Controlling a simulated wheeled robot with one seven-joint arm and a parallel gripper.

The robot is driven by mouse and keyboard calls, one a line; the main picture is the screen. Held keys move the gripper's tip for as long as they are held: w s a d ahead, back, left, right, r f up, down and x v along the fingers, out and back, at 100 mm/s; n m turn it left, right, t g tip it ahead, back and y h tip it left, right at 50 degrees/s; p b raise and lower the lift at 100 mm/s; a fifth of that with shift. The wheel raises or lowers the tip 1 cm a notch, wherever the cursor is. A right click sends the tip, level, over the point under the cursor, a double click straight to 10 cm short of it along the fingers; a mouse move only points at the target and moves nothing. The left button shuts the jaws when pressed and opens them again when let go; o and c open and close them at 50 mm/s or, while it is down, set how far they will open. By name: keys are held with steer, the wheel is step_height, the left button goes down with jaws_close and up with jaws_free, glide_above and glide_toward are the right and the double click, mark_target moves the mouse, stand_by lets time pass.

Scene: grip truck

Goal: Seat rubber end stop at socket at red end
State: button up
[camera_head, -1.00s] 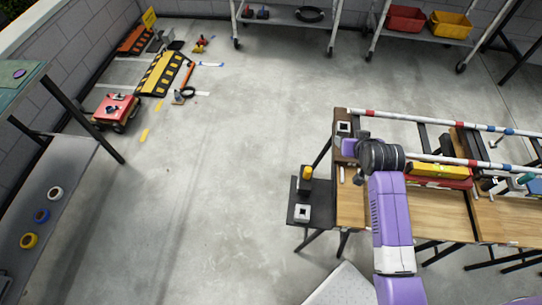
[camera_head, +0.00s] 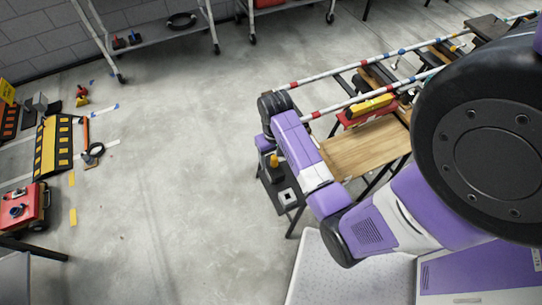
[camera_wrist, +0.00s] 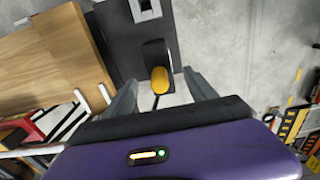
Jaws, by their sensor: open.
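A black piece with a rounded yellow part (camera_head: 273,160), possibly the rubber end stop, stands on a small dark side stand (camera_head: 268,180). In the wrist view the yellow part (camera_wrist: 159,78) shows between the fingers of my gripper (camera_wrist: 160,84). The gripper is open and empty; I cannot tell how far above the piece it is. The socket at the red end is not clearly visible, likely behind my arm.
A white block with a dark square opening (camera_head: 288,198) sits on the stand and also shows in the wrist view (camera_wrist: 146,9). The wooden bench (camera_head: 365,150) holds a red and yellow level-like item (camera_head: 370,107). Open floor lies left of the stand.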

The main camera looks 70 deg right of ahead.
mark_target(274, 164)
steer(key=shift+f, duration=3.75)
jaws_close()
steer(key=c, duration=0.9)
jaws_free()
steer(key=shift+c, duration=0.7)
steer(key=shift+r+p, duration=1.3)
steer(key=shift+p, duration=0.05)
steer(key=shift+r+p, duration=1.15)
steer(key=shift+r, duration=1.35)
